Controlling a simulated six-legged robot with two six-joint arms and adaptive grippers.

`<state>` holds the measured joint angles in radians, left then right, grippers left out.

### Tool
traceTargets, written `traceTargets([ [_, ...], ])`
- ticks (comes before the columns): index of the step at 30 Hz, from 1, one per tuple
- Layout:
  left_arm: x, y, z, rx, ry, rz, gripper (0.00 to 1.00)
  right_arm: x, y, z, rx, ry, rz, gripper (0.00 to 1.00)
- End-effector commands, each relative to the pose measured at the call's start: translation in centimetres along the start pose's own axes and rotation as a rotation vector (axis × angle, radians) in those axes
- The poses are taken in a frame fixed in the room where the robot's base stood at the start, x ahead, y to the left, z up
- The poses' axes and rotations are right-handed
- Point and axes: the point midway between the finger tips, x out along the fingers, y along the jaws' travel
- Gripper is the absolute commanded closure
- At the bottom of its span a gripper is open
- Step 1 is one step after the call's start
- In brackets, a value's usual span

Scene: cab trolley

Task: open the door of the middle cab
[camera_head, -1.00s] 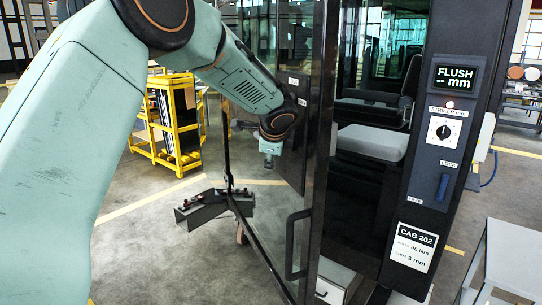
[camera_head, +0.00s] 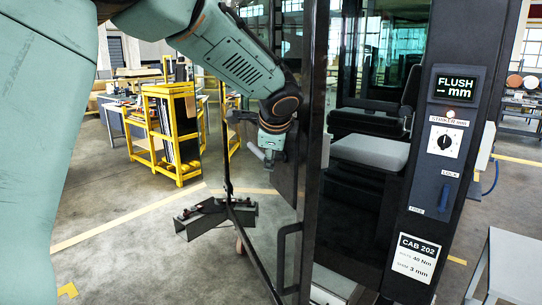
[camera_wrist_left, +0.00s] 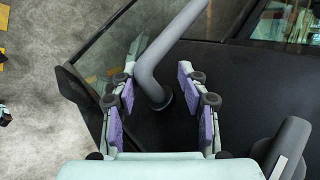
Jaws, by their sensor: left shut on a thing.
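The cab labelled CAB 202 (camera_head: 415,258) stands in the right half of the head view. Its dark-framed glass door (camera_head: 312,190) stands out from the opening, and the seat (camera_head: 372,152) shows to its right. My left gripper (camera_head: 271,152) is at the door's dark panel, left of the door's near edge. The handle is mostly hidden in the head view. My right gripper is not in view.
A black loop handle (camera_head: 283,258) sits low on the door. A dark step-like bracket (camera_head: 205,220) is at the door's lower left. A yellow rack (camera_head: 178,135) stands behind. A grey table (camera_head: 512,265) is at right. Floor at left is open.

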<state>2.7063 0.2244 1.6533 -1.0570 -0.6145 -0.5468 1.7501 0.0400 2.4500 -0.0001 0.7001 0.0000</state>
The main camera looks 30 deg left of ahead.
Motion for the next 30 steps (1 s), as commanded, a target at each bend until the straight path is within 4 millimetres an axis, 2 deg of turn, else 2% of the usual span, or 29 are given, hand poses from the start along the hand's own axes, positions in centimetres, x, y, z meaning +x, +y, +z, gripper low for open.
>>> traceTargets([
  [1, -0.4, -0.7, -0.1, 0.000, 0.004, -0.016, 0.61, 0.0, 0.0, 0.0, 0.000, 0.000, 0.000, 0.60],
  [3, -0.4, -0.7, 0.0, 0.000, 0.004, -0.017, 0.61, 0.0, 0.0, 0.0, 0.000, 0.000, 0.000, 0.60],
  [8, -0.6, -0.5, -0.3, 0.001, 0.004, -0.014, 0.61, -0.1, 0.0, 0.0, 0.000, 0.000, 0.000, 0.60],
  [30, -3.7, 1.5, -2.9, 0.002, 0.004, -0.007, 0.61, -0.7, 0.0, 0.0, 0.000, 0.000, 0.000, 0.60],
])
